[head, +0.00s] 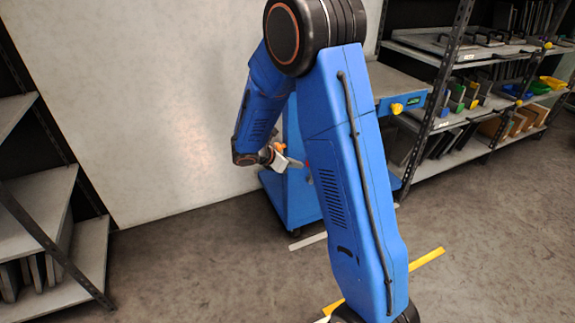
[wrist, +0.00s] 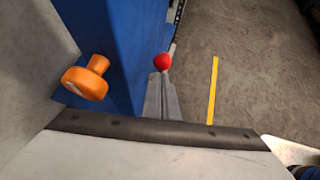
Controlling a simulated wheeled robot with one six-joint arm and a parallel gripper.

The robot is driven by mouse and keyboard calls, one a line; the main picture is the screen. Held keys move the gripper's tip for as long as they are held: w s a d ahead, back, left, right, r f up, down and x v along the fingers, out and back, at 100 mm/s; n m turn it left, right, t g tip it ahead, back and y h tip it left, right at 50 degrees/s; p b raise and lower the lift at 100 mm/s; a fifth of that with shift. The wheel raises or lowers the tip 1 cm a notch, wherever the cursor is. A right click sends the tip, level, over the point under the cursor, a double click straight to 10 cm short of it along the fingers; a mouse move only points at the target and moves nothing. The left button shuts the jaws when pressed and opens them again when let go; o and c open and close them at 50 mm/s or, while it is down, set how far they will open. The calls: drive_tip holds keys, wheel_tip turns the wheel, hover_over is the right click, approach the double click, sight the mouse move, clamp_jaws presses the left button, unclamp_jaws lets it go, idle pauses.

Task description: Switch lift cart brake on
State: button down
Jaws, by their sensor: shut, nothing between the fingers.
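The blue lift cart (head: 290,200) stands against the pale wall, partly hidden behind my arm. It also shows as a blue panel in the wrist view (wrist: 105,40). A red ball knob (wrist: 162,62) sits just beyond my fingertips; a bit of red (head: 308,165) shows there in the head view. I cannot tell whether the fingers touch it. An orange knob (wrist: 85,80) is to the left of my fingers, apart from them; it also shows in the head view (head: 279,147). My gripper (wrist: 162,78) is shut and empty, its grey fingers pointing at the red knob.
The cart has a grey top (head: 395,82) and a yellow knob (head: 397,108) on its edge. Shelving stands on the right (head: 470,115) and left (head: 50,200). Yellow floor tape (head: 427,259) crosses open floor in front of the cart.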

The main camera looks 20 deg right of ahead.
drive_tip(key=shift+w+d+f, duration=0.15)
drive_tip(key=shift+w+d, duration=0.05)
drive_tip(key=shift+d, duration=0.75)
drive_tip(key=shift+d+r+y, duration=0.35)
drive_tip(key=shift+d+y, duration=0.35)
drive_tip(key=shift+d, duration=0.1)
approach(307, 163)
drive_tip(key=s+a+r, duration=0.1)
drive_tip(key=a+r, duration=0.2)
drive_tip(key=a, duration=0.2)
drive_tip(key=shift+a, duration=0.4)
